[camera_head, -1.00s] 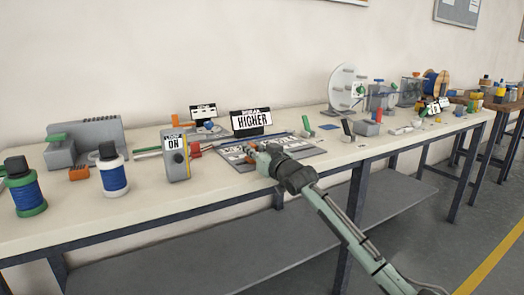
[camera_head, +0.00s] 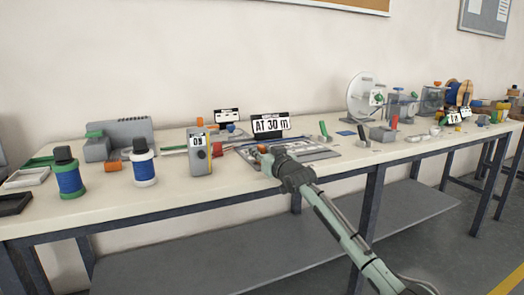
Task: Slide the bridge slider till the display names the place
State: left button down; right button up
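The display (camera_head: 270,125) is a black sign with a white panel at the back of a flat grey board (camera_head: 325,154). Its large text seems to read "AT 30" followed by small, unclear characters. My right gripper (camera_head: 264,156) is low over the front left of the board, at a small orange piece (camera_head: 263,149) that may be the slider's knob. The gripper hides most of the slider there, and its fingers are too small to tell whether they are shut on it. My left gripper is out of view.
A small sign (camera_head: 227,116) is behind. A green lever (camera_head: 323,129) and a disc machine (camera_head: 362,97) stand to the right.

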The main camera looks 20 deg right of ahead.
jog(key=shift+o, duration=1)
jog(key=shift+a, duration=0.15)
jog(key=shift+s, duration=0.1)
jog(key=s+d, duration=0.1)
jog(key=s, duration=1)
jog(key=shift+s, duration=0.4)
jog(key=shift+d+f, duration=0.1)
